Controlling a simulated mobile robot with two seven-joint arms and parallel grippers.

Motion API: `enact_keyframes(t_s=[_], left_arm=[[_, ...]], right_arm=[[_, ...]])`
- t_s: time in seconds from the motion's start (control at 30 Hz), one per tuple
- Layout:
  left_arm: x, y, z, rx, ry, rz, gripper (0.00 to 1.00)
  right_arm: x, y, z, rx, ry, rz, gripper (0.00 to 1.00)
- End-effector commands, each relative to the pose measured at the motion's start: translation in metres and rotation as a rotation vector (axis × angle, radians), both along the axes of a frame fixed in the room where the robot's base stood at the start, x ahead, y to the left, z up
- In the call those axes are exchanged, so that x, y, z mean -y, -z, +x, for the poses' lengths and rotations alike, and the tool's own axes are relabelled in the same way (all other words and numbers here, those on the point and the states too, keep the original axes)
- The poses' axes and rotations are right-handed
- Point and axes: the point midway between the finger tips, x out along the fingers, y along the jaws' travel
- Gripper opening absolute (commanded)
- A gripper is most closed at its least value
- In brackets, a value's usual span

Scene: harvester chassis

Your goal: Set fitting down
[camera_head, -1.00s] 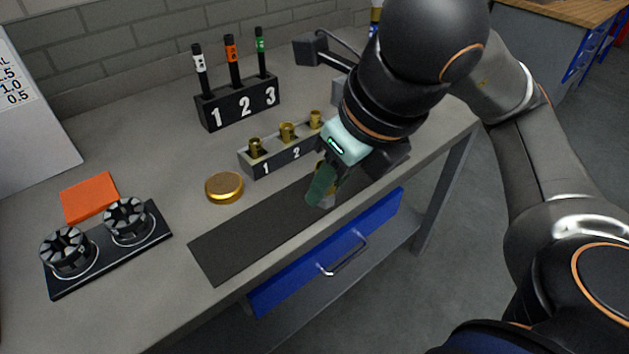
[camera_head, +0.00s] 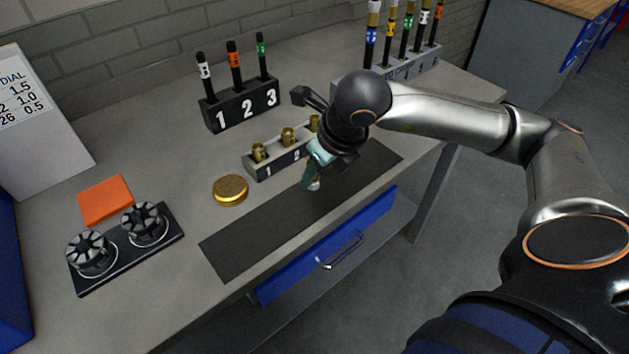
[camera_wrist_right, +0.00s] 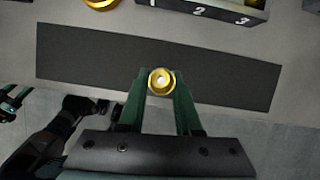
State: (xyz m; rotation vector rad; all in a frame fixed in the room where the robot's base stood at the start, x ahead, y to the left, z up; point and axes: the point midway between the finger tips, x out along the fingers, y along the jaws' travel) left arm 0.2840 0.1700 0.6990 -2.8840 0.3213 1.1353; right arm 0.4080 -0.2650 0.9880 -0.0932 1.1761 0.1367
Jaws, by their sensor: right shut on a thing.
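My right gripper (camera_head: 312,184) is shut on a brass fitting (camera_wrist_right: 161,81), a round ring-shaped piece with a pale centre, seen end-on between the green fingertips in the wrist view. In the head view the fitting is mostly hidden by the gripper. The gripper is over the dark mat (camera_head: 240,246), near its middle length; I cannot tell whether the fitting touches the mat. The mat also shows in the wrist view (camera_wrist_right: 75,55). A grey rack (camera_head: 262,172) numbered 1, 2, 3 holds brass fittings behind the gripper.
A brass disc (camera_head: 230,190) lies left of the rack. A black stand (camera_head: 240,112) holds three marked tools. A black plate with two round chucks (camera_head: 145,225) and an orange block (camera_head: 106,199) are at left. Another tool rack (camera_head: 415,68) stands at back right. A blue drawer (camera_head: 325,245) is below the front edge.

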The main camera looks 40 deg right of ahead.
Motion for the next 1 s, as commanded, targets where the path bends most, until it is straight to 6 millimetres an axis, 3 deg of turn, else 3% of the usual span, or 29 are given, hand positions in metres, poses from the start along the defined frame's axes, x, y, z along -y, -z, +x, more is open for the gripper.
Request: enact_keyframes(t_s=[0.37,0.77,0.8,1.0], left_arm=[[0.001,-0.009,0.002,0.005,0.001,-0.002,0.5],[0.002,-0.005,0.003,0.005,0.002,-0.003,0.5],[0.002,-0.005,0.003,0.005,0.002,-0.003,0.5],[0.002,-0.006,0.002,0.005,0.002,-0.003,0.5]], right_arm=[[0.005,0.039,0.009,0.0,0.0,0.0,0.0],[0.005,0.046,0.009,0.003,0.0,0.0,0.0],[0.005,0.046,0.009,0.002,0.0,0.0,0.34],[0.005,0.045,0.009,0.002,0.0,0.0,0.57]])
